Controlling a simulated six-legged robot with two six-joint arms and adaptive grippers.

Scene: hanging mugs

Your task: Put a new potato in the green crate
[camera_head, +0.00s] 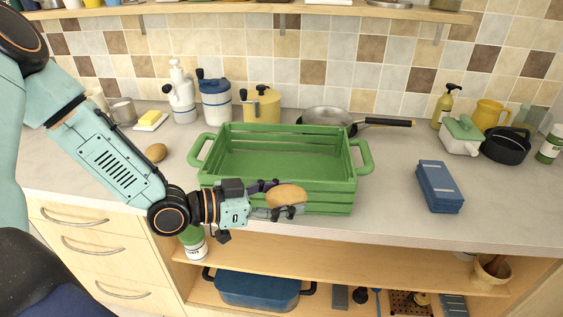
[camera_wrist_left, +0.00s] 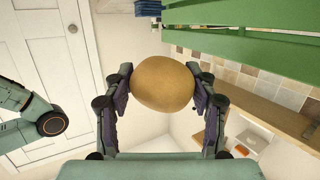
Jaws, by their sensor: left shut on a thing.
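My left gripper (camera_head: 268,200) is shut on a tan potato (camera_head: 287,195), held in front of the green crate's near wall. The left wrist view shows the potato (camera_wrist_left: 164,83) between both fingers of the left gripper (camera_wrist_left: 163,95). The green crate (camera_head: 333,188) stands on the counter with slatted sides and a handle at each end; its visible inside is empty. In the left wrist view the crate (camera_wrist_left: 250,38) fills the top right. A second potato (camera_head: 156,152) lies on the counter left of the crate. My right gripper is not in view.
A blue box (camera_head: 440,187) lies on the counter to the right of the crate. A pan (camera_head: 330,119), a yellow canister (camera_head: 262,105) and a blue-and-white jar (camera_head: 215,98) stand behind it. The counter between crate and blue box is clear. An open shelf (camera_head: 370,260) lies below.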

